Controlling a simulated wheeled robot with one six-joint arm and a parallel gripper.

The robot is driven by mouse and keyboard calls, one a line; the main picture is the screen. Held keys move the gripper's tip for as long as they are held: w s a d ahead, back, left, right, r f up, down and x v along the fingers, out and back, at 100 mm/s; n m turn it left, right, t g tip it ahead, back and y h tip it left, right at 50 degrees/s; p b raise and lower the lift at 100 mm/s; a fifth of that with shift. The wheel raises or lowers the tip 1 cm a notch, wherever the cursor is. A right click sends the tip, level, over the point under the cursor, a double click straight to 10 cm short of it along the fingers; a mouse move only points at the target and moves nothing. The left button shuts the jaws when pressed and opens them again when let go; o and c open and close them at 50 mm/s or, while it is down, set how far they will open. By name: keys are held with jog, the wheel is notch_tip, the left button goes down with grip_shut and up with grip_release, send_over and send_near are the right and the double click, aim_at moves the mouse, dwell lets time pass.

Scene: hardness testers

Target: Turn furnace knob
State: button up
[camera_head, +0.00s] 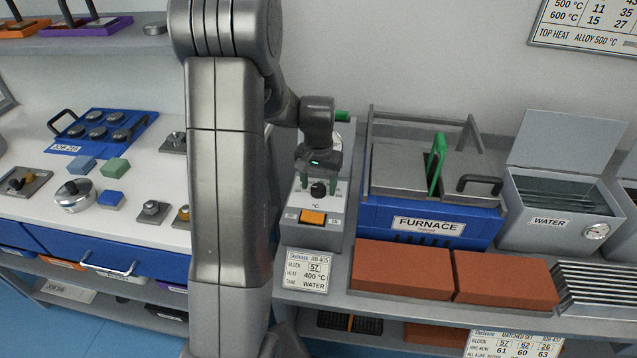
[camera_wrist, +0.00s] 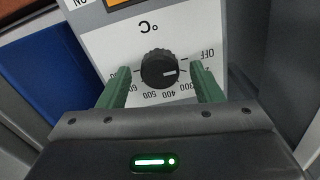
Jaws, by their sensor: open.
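The furnace knob (camera_head: 319,189) is a black ribbed dial with a pale pointer line, on the white °C panel of a grey control box (camera_head: 326,221). In the wrist view the knob (camera_wrist: 160,69) sits between the two green fingers of my gripper (camera_wrist: 163,83), with a gap on each side. Its scale shows OFF, 300, 400, 500 and 600; the pointer line lies toward the right, on the OFF and 300 side. In the head view my gripper (camera_head: 319,178) is right at the panel, open. The blue furnace (camera_head: 428,224) stands to the right of the box.
An orange switch (camera_head: 313,217) sits below the knob. A job card (camera_head: 305,270) reading 400 °C and WATER is in front. Orange bricks (camera_head: 403,268) lie before the furnace. The water tank (camera_head: 560,222) is at the right, with its lid raised.

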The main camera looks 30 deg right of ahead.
aim_at(318, 187)
notch_tip(318, 187, up, 14)
jog(key=p, duration=0.1)
jog(key=shift+p, duration=0.3)
jog(key=shift+f, duration=0.2)
notch_tip(318, 187, down, 14)
jog(key=shift+r+b, duration=0.15)
jog(key=shift+b, duration=0.65)
